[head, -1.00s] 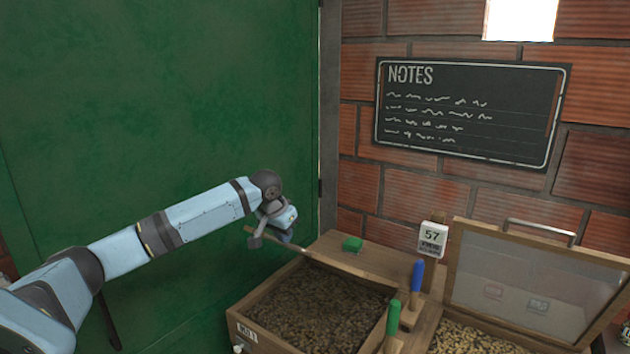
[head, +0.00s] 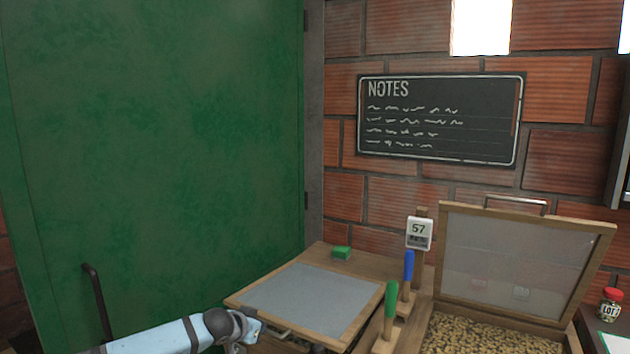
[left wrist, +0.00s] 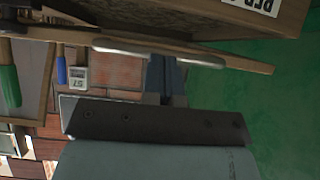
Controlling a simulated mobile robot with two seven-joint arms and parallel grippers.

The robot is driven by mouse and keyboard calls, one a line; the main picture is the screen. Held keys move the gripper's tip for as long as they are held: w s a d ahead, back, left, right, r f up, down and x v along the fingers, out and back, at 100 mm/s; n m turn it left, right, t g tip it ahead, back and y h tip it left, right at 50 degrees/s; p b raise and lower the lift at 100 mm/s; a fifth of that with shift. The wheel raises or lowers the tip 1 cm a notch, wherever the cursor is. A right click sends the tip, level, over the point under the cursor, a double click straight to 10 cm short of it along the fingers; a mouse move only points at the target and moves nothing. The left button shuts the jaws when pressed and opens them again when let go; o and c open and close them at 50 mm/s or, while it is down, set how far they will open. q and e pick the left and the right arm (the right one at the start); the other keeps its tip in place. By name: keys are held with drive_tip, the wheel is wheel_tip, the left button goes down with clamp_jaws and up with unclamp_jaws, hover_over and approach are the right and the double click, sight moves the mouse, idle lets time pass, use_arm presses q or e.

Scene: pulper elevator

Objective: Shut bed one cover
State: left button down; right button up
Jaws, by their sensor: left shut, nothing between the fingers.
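The bed one cover (head: 312,300), a grey panel in a wooden frame, lies over the bed one box at bottom centre in the head view. The box's label (left wrist: 252,6) shows at the top of that upside-down view. My left gripper (head: 262,337) is shut and empty beside the cover's front edge, close to the handle; its fingers also show in the left wrist view (left wrist: 166,78). My right gripper is out of view.
A neighbouring bed of pale beans (head: 480,334) has its cover (head: 515,258) standing open. Green (head: 391,300) and blue (head: 408,268) handled tools stand between the beds. A green door (head: 150,130) is to the left.

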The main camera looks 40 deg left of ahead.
use_arm(q)
drive_tip(key=f, duration=0.1)
drive_tip(key=f+b, duration=0.1)
drive_tip(key=f, duration=0.3)
drive_tip(key=shift+s+f, duration=0.15)
drive_tip(key=shift+s, duration=0.15)
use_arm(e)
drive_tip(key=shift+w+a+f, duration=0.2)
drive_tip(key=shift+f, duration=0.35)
use_arm(q)
drive_tip(key=shift+d+f, duration=0.1)
drive_tip(key=shift+f, duration=0.05)
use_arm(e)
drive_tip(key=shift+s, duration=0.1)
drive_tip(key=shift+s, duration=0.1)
use_arm(q)
drive_tip(key=w+a+r+p+v, duration=0.1)
drive_tip(key=p+v, duration=0.4)
drive_tip(key=v, duration=0.8)
drive_tip(key=shift+d+r, duration=0.35)
drive_tip(key=shift+r, duration=0.2)
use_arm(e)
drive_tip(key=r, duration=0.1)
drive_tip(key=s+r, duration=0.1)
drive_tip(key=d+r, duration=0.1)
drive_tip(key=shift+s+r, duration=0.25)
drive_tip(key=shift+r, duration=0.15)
use_arm(q)
drive_tip(key=shift+w, duration=0.15)
